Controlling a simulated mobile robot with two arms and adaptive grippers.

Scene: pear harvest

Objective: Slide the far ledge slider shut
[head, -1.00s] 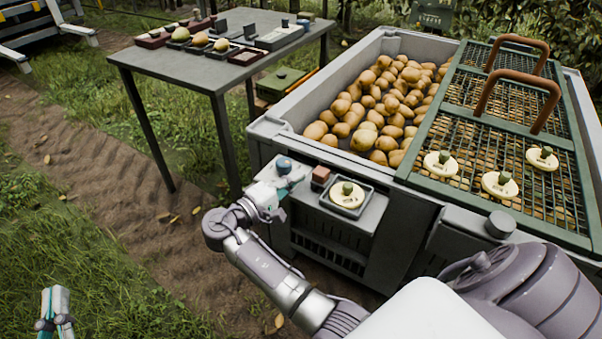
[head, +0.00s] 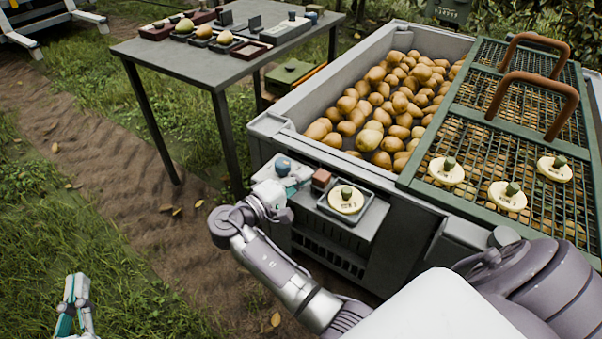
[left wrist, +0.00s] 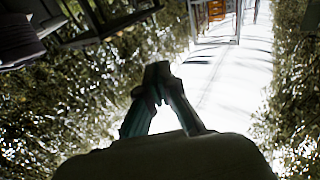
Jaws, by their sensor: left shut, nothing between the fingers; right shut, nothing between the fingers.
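The ledge (head: 372,222) juts from the near side of the grey bin. On it sit a blue knob (head: 282,165), a dark red block (head: 321,179) and a tray (head: 367,208) with a pale disc (head: 346,199). I cannot tell which part is the slider. My right gripper (head: 298,183) is shut and empty, low at the ledge's left part, between the blue knob and the red block. Whether it touches either is unclear. My left gripper (head: 76,278) is shut and empty over the grass at lower left; its fingers also show in the left wrist view (left wrist: 157,72).
The bin (head: 268,125) holds many pears, partly covered by a green mesh lid (head: 412,160) with brown handles and several pale discs. A grey table (head: 185,62) with small trays stands at back left.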

